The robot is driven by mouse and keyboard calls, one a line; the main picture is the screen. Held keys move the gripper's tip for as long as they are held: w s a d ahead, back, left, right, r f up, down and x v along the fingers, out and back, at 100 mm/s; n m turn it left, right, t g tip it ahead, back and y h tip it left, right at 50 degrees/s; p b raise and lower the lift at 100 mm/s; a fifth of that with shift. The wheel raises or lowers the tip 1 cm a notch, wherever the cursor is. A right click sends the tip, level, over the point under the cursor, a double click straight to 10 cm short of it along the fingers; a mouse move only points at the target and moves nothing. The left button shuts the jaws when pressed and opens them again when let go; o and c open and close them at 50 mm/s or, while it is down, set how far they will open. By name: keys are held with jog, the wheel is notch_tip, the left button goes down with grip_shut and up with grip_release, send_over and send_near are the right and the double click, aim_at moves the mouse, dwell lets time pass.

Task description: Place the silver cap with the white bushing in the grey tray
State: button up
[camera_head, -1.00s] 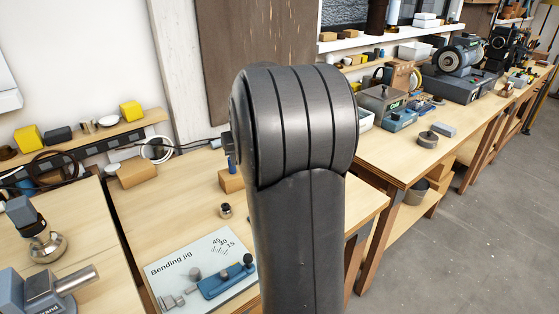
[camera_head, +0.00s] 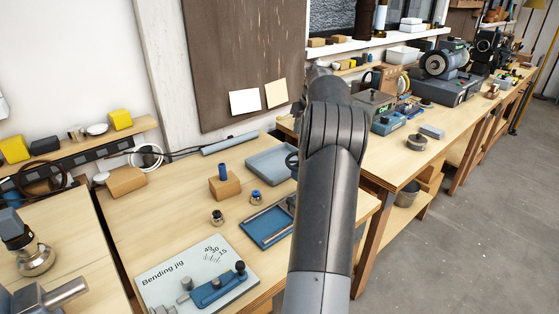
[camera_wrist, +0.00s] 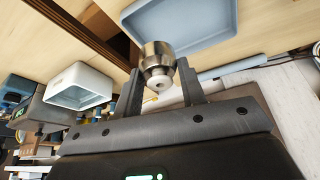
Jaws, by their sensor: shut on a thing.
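My gripper (camera_wrist: 158,78) is shut on the silver cap (camera_wrist: 157,52) in the wrist view. The white bushing (camera_wrist: 160,83) shows at the cap's near end, between the fingers. The grey tray (camera_wrist: 190,22), shallow and blue-grey, lies beyond the cap at the top of the wrist view; the part seen is empty. The cap looks apart from it, though the height is hard to tell. The grey tray also shows in the head view (camera_head: 268,162), at the back of the bench. There, my arm hides the gripper and cap.
A blue tray (camera_head: 263,230) holding a rod lies in front of the grey tray. Two small fittings (camera_head: 217,217) (camera_head: 256,196) and a wooden block (camera_head: 225,186) stand to the left. The bending jig (camera_head: 205,283) is nearer. A white bin (camera_wrist: 78,88) shows in the wrist view.

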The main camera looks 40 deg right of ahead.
jog(key=s+d, duration=0.1)
jog(key=d, duration=0.2)
send_near(280, 162)
jog(key=shift+w+d+f, duration=0.25)
jog(key=shift+w+f, duration=0.2)
jog(key=shift+w, duration=0.35)
jog(key=shift+f, duration=2.05)
jog(key=shift+f, duration=0.2)
jog(key=o, duration=1.1)
jog(key=shift+c, duration=0.2)
jog(key=shift+r, duration=0.1)
